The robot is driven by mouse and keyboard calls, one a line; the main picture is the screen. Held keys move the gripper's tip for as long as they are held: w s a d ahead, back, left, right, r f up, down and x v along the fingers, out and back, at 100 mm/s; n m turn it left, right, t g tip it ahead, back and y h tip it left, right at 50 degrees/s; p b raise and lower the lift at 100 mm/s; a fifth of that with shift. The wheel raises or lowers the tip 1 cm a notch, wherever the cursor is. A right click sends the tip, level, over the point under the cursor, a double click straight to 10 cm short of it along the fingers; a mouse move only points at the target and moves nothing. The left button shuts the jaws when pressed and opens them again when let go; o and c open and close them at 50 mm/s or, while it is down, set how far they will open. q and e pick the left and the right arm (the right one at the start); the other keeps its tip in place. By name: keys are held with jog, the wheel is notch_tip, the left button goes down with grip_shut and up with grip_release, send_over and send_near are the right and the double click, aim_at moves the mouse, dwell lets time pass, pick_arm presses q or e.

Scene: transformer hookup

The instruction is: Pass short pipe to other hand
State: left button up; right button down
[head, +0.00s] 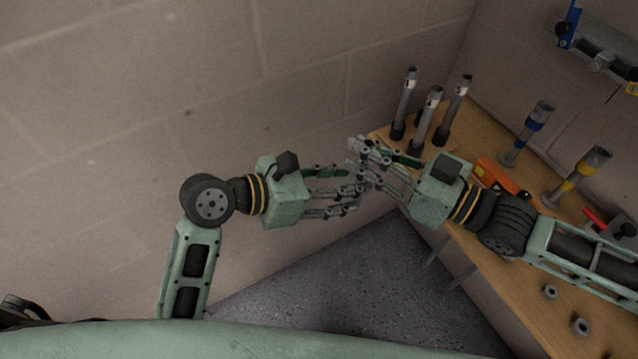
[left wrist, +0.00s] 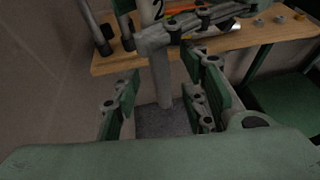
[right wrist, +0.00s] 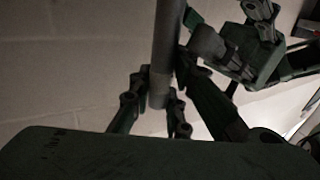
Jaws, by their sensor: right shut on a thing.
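The short pipe is grey and upright; in the left wrist view it (left wrist: 160,80) stands between the spread fingers of my left gripper (left wrist: 162,112), apart from the finger pads as far as I can tell. My right gripper (head: 372,162) is shut on the short pipe, which also shows in the right wrist view (right wrist: 166,40) with its lower end between the fingers. In the head view my left gripper (head: 342,190) is open and faces the right one, fingertips close together. The pipe is mostly hidden by fingers in the head view.
A wooden workbench (head: 475,262) lies at the right, with several upright pipes, including a blue-banded (head: 530,130) and a yellow-banded one (head: 578,176), an orange tool (head: 497,176) and loose rings (head: 580,326). A block wall (head: 150,120) stands close behind the grippers. Open floor (head: 370,280) lies below them.

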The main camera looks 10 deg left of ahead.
aim_at(356, 183)
pick_arm(q)
jog(key=shift+x, duration=2.15)
grip_shut()
pick_arm(e)
jog(key=c, duration=1.6)
grip_release()
jog(key=shift+d, duration=0.1)
